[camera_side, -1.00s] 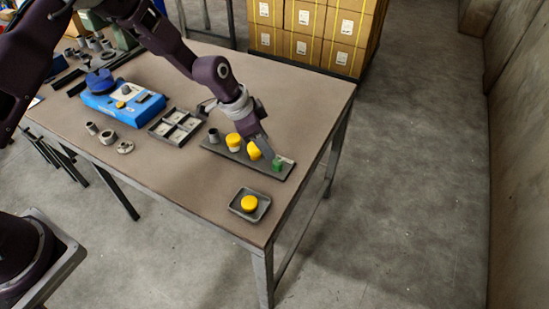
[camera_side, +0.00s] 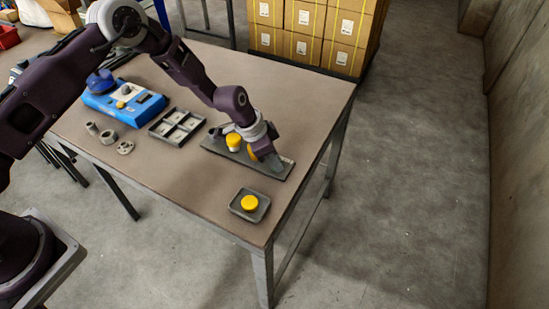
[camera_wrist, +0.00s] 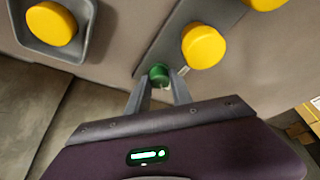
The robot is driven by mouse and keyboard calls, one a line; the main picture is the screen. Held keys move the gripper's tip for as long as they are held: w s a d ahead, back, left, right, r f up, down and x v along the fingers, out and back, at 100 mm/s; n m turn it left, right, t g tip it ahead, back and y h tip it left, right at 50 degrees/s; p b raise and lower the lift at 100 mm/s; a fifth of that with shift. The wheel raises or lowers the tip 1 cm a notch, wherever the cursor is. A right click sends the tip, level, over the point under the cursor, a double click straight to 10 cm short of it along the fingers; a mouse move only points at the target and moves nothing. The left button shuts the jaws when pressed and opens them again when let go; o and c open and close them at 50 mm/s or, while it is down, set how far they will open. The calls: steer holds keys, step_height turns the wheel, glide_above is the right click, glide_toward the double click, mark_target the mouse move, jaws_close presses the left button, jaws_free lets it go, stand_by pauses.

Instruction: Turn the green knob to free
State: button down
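The green knob (camera_wrist: 159,74) shows in the wrist view at the end of the dark strip-shaped panel (camera_wrist: 163,45). My gripper (camera_wrist: 160,82) points at it, with its two grey fingers apart and the knob between or just beyond the tips. I see no clear contact. In the side view my gripper (camera_side: 274,163) is low over the right end of the panel (camera_side: 216,146) and hides the green knob. A pale label (camera_wrist: 184,71) lies beside the knob. I cannot read the knob's marking or setting.
Yellow knobs (camera_wrist: 204,46) (camera_side: 233,141) stand on the panel close to my gripper. A small grey tray (camera_side: 236,210) holds a yellow piece (camera_side: 249,203) near the table's front corner. A compartment tray (camera_side: 177,128) and a blue device (camera_side: 124,102) are to the left.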

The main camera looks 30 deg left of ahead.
stand_by(0.3)
steer(key=n, duration=0.2)
steer(key=n+t+y, duration=0.1)
steer(key=n, duration=0.1)
steer(key=shift+s+d+n+y, duration=0.2)
steer(key=shift+n+y, duration=0.1)
steer(key=shift+n, duration=0.1)
steer(key=n+y, duration=0.1)
steer(key=n, duration=0.3)
steer(key=shift+d+n+y, duration=0.2)
steer(key=shift+n+y, duration=0.1)
steer(key=shift+y, duration=0.1)
steer(key=n, duration=0.2)
steer(key=n+y, duration=0.1)
steer(key=n, duration=0.1)
steer(key=shift+w+d+y, duration=0.1)
steer(key=shift+d+y, duration=0.05)
steer(key=shift+y, duration=0.15)
steer(key=shift+d+n+g+y, duration=0.1)
steer(key=shift+n+g+y, duration=0.45)
steer(key=shift+n, duration=1.65)
steer(key=c, duration=1.1)
jaws_free()
steer(key=shift+c, duration=0.2)
steer(key=shift+w, duration=0.1)
